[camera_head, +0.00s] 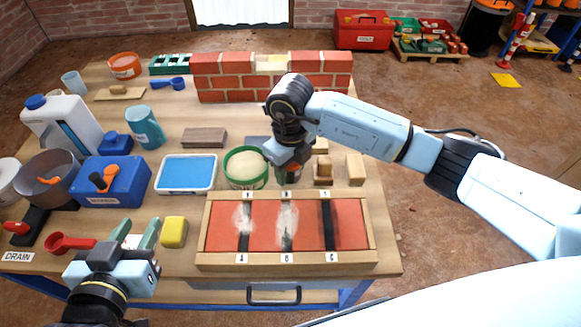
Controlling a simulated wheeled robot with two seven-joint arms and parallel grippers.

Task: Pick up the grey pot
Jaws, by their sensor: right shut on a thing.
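The grey pot (62,204) is at the left side of the table, its wide open top facing up. An orange-ended utensil lies over it. My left gripper (135,235) is at the front left of the table, to the right of and nearer than the pot. Its two pale green fingers are apart with nothing between them. My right gripper (290,173) is near the table's middle, far from the pot, just right of the green-rimmed bowl (246,167). It is shut on a small dark thing, mostly hidden by the gripper.
A blue box (112,188) stands right of the pot, a white jug (63,128) behind it. A red scoop (68,242) and yellow sponge (174,232) flank my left gripper. A wooden frame with red panels (265,226) lies front right; a brick wall (225,82) stands behind.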

